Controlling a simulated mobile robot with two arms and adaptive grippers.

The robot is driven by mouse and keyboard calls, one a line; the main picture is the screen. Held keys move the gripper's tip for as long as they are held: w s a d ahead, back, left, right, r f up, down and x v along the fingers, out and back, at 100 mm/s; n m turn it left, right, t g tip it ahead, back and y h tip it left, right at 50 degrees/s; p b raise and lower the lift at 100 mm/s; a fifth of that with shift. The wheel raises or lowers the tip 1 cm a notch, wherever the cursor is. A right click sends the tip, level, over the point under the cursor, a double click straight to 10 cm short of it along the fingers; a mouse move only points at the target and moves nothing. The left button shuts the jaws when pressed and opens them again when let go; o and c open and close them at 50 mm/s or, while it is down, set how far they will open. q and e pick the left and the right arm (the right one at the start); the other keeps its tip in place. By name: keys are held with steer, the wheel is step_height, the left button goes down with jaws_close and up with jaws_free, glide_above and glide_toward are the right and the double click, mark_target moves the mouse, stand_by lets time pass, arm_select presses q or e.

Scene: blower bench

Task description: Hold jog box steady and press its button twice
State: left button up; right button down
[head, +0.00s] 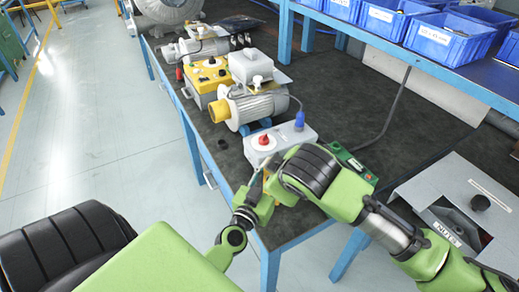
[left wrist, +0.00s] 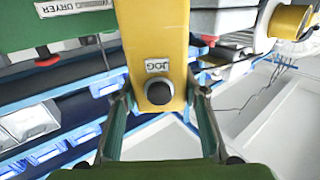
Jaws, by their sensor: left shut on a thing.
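The jog box (left wrist: 157,40) is yellow with a JOG label (left wrist: 158,66) and a round black button (left wrist: 159,92), seen face-on in the left wrist view. My left gripper (left wrist: 160,100) is shut on the box, one finger on each side, and the button between them is uncovered. In the head view my left gripper (head: 264,188) is at the bench's front edge, where the box is mostly hidden. My right arm reaches in from the right and ends close by. Its fingers cannot be made out, and none show at the button in the left wrist view.
A grey box with a red knob (head: 264,141) stands just behind the grippers. A green dryer box (head: 350,162) is to the right. A yellow-ended motor (head: 248,105) and a yellow control box (head: 208,75) stand farther left. Blue bins (head: 450,38) line the back shelf. The dark bench middle is clear.

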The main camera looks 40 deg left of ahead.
arm_select(q)
steer(key=shift+f, duration=0.15)
steer(key=o, duration=1.4)
steer(key=shift+o, duration=0.2)
steer(key=v, duration=1.2)
